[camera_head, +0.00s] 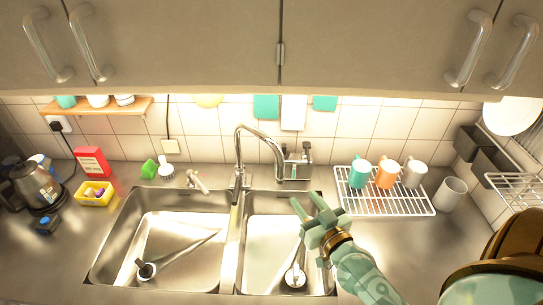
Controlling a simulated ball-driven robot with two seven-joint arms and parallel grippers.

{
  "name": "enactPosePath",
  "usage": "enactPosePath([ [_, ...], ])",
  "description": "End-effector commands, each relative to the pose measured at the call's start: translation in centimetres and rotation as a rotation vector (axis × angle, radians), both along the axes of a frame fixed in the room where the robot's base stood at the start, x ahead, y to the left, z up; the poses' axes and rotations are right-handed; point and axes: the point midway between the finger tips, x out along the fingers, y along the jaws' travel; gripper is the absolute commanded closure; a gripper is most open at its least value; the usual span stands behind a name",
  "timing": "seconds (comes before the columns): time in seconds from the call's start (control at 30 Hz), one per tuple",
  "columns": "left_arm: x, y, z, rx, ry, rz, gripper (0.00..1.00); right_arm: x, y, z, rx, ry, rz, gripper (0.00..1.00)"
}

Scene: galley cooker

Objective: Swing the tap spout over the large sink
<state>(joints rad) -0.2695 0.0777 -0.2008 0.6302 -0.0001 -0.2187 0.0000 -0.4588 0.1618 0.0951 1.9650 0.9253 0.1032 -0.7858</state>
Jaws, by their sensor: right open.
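The chrome tap (239,160) stands behind the divider between two steel sinks. Its arched spout (262,134) points right, its end hanging near the back of the smaller right sink (257,262). The large sink (112,252) lies to the left of the divider. My right gripper (304,200) is open and empty, reaching in from the lower right over the right sink. Its fingers are to the right of and nearer than the spout's end, apart from it in the picture. My left gripper is not in view.
A white rack (385,207) with several mugs stands right of the sinks. A small caddy (297,171) sits behind the right sink. A kettle (36,186) is far left. Cupboards overhang the counter.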

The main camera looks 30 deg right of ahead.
Motion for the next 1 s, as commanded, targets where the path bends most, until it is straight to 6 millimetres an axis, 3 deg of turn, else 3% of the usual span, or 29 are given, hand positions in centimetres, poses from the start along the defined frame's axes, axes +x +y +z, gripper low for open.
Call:
enactPosePath([
  [0.17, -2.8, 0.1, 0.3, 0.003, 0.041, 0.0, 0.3, 3.2, -0.2, 0.1, 0.001, -0.001, 0.0, 0.6],
  [0.33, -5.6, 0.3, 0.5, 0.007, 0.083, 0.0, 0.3, 7.8, -0.6, 0.0, 0.001, 0.001, 0.001, 0.6],
  [0.43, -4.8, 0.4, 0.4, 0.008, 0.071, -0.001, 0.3, 10.3, -0.8, -0.2, 0.001, 0.002, 0.001, 0.6],
  [0.63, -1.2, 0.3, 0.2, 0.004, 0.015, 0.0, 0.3, 14.1, -1.1, -0.4, -0.001, 0.004, 0.002, 0.6],
  [0.8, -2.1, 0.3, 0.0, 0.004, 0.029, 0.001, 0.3, 15.7, -1.2, -0.4, -0.001, 0.006, 0.003, 0.6],
  [1.0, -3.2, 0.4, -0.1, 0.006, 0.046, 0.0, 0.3, 16.0, -1.2, -0.3, -0.002, 0.005, 0.003, 0.6],
])
